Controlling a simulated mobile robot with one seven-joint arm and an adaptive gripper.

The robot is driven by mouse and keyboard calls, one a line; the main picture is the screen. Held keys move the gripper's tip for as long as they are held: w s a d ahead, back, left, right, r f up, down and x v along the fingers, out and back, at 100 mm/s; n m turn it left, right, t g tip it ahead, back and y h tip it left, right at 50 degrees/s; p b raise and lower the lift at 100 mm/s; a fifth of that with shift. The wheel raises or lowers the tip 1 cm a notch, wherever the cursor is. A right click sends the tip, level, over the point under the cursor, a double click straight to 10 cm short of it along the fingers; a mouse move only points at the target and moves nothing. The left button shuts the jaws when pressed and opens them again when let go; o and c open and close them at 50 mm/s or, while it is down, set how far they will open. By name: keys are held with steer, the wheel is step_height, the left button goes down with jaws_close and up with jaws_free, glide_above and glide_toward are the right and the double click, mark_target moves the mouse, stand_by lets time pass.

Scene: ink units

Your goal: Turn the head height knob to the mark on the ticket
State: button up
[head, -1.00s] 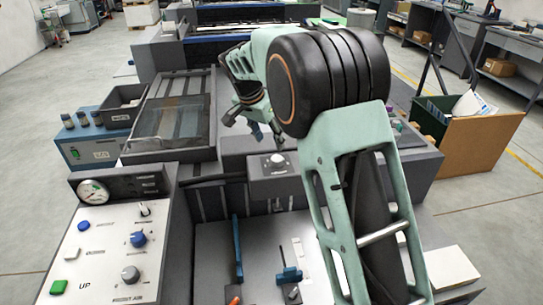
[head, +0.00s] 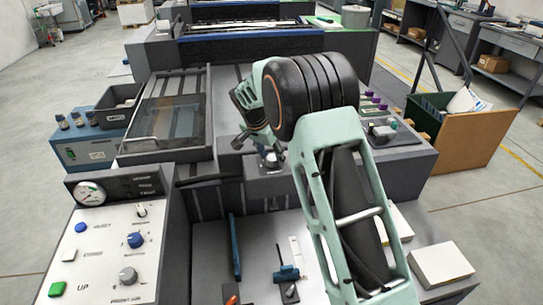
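A pale silver knob (head: 270,160) sits on a small dark grey box (head: 277,184) in the middle of the head view. No label on it can be read, so I cannot confirm it is the head height knob. My gripper (head: 262,150) points down at this knob, close above or around its top; I cannot tell whether it touches. The fingers are small, dark and partly hidden by my arm, so their opening is unclear. No ticket or mark can be made out.
A white control panel (head: 104,238) with a gauge, a blue knob (head: 135,240), a grey knob (head: 128,276) and buttons stands at lower left. A blue-handled tool (head: 235,248) lies on the light tray. A white pad (head: 441,263) is at right; purple-topped items (head: 372,102) stand behind.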

steer(key=c, duration=0.9)
steer(key=shift+n+b, duration=0.35)
steer(key=shift+n, duration=0.05)
steer(key=shift+d+n+t+y+b, duration=0.1)
steer(key=shift+n+t+y+b, duration=0.4)
steer(key=shift+n, duration=0.5)
steer(key=n+y, duration=0.1)
steer(key=n, duration=0.2)
steer(key=shift+d+n+b, duration=0.1)
steer(key=shift+n+b, duration=0.2)
steer(key=shift+b, duration=0.1)
steer(key=n+y, duration=0.1)
steer(key=n, duration=0.2)
steer(key=n+y+p, duration=0.1)
steer(key=n, duration=0.2)
steer(key=shift+d+r+g+y+p, duration=0.1)
steer(key=shift+d+g+y+p, duration=0.05)
steer(key=shift+g+y+p, duration=0.15)
steer(key=n, duration=0.2)
steer(key=n+g+y+p, duration=0.1)
steer(key=n, duration=0.2)
steer(key=shift+w+n+y, duration=0.1)
steer(key=shift+n+y, duration=0.2)
steer(key=shift+d+g, duration=0.1)
steer(key=shift+g, duration=0.2)
steer(key=o, duration=1.1)
